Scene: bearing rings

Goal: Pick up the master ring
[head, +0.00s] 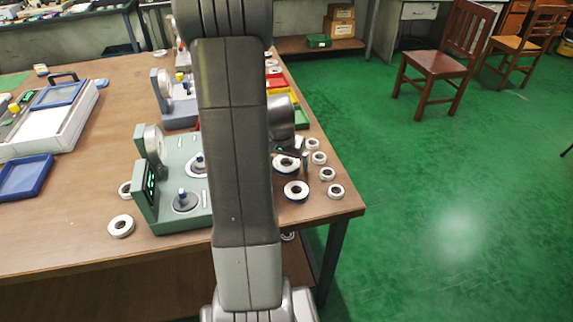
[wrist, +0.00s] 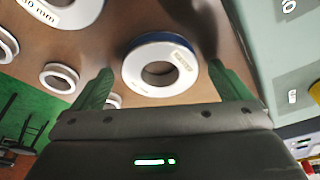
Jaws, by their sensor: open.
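A white ring with a blue outer edge and a small yellowish label, which looks like the master ring (wrist: 150,50), lies flat on the table in the wrist view. My gripper (wrist: 161,70) is open, with one green finger on each side of this ring and visible gaps between. I cannot tell the fingers' height above the table. In the head view the ring (head: 281,167) shows at the table's right side, partly covered by my gripper (head: 301,157). My arm hides much of the middle of that view.
Several smaller white rings (head: 336,191) line the table's right edge. A green-grey gauge device (head: 170,215) stands to the left, close to my gripper. Open green floor lies to the right.

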